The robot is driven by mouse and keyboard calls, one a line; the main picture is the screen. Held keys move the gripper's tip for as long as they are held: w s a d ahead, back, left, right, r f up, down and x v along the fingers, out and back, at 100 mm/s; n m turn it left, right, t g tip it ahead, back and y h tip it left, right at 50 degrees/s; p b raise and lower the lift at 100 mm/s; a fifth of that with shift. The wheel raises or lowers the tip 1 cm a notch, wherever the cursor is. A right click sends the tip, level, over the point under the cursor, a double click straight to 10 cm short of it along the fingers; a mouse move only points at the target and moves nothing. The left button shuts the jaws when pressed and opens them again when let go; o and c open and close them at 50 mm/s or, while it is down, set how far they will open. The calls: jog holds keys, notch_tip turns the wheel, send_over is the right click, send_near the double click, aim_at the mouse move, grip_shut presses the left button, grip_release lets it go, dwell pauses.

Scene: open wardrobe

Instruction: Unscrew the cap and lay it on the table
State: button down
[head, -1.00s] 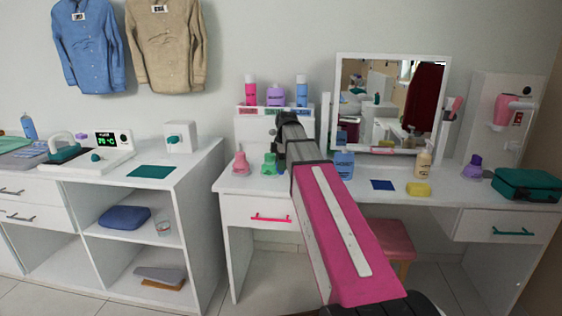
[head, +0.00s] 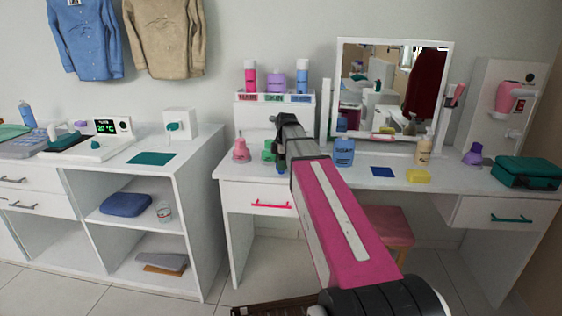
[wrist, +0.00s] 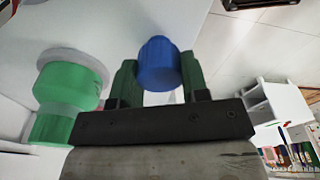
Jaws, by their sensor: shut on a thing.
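A ridged blue cap (wrist: 158,62) sits between the two green fingers of my gripper (wrist: 157,80) in the wrist view. My gripper is shut on it. In the head view, my gripper (head: 281,160) is at the front left part of the white table (head: 228,172), and a little of the blue shows at its tip. I cannot tell whether the cap touches the table. A blue labelled bottle (head: 344,153) stands upright to the right of my gripper; its top is too small to read clearly. A green bottle (wrist: 68,82) stands close beside my gripper, partly hidden by it in the head view.
A pink bottle (head: 241,151) stands left of the green one. A rack (head: 247,98) of several bottles is behind. A mirror (head: 338,70), blue mat (head: 382,171), yellow sponge (head: 418,176) and beige bottle (head: 423,151) are to the right. The table's front edge is close.

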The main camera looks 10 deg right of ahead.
jog(key=shift+c, duration=1.5)
grip_release()
jog(key=shift+d+r, duration=0.25)
jog(key=shift+r, duration=1.75)
jog(key=shift+d+r, duration=0.2)
jog(key=shift+r, duration=1.75)
